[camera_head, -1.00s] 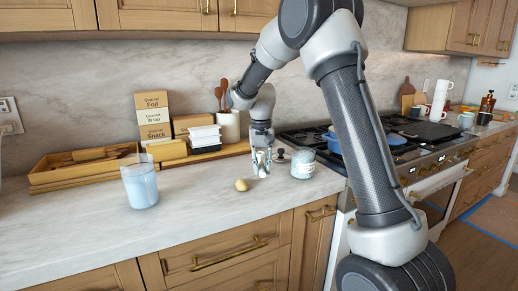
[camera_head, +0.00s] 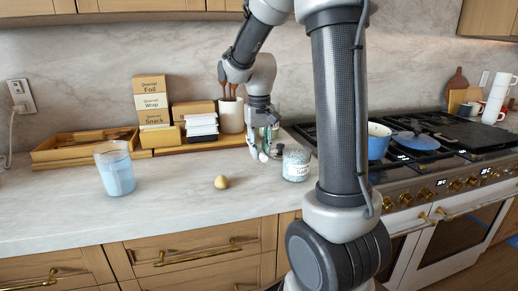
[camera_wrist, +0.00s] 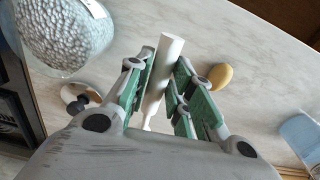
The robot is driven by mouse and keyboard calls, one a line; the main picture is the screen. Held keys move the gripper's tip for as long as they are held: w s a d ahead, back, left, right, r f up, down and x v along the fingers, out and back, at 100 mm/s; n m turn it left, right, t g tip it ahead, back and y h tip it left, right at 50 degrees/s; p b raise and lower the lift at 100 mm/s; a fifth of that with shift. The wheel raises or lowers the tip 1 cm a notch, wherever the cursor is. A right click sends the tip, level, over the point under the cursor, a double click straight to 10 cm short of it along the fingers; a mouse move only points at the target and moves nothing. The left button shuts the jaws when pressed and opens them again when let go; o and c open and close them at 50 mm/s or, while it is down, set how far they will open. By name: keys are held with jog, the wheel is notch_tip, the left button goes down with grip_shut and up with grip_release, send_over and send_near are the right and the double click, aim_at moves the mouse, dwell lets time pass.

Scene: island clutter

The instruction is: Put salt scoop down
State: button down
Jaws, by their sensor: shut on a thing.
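The salt scoop (camera_wrist: 166,62) shows in the wrist view as a smooth white rod between my fingers. In the head view my gripper (camera_head: 264,152) points down low over the counter, just left of the glass salt jar (camera_head: 296,163). Whether the scoop touches the counter cannot be told. The jar also shows at the upper left of the wrist view (camera_wrist: 65,32), apart from the fingers, with pale grains inside.
A small yellowish round object (camera_head: 221,182) lies left of my gripper. A blue translucent cup (camera_head: 116,170) stands farther left. A dark-knobbed lid (camera_wrist: 78,97) lies by the jar. A utensil crock (camera_head: 231,115) and boxes are behind. The stove (camera_head: 420,150) is right.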

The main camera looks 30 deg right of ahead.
aim_at(260, 182)
jog(key=shift+f, duration=0.15)
jog(key=shift+f, duration=3.75)
jog(key=shift+f, duration=0.7)
jog(key=c, duration=1.2)
grip_release()
jog(key=shift+o, duration=0.2)
jog(key=shift+r, duration=0.1)
notch_tip(260, 182, up, 12)
jog(key=shift+a+f, duration=0.1)
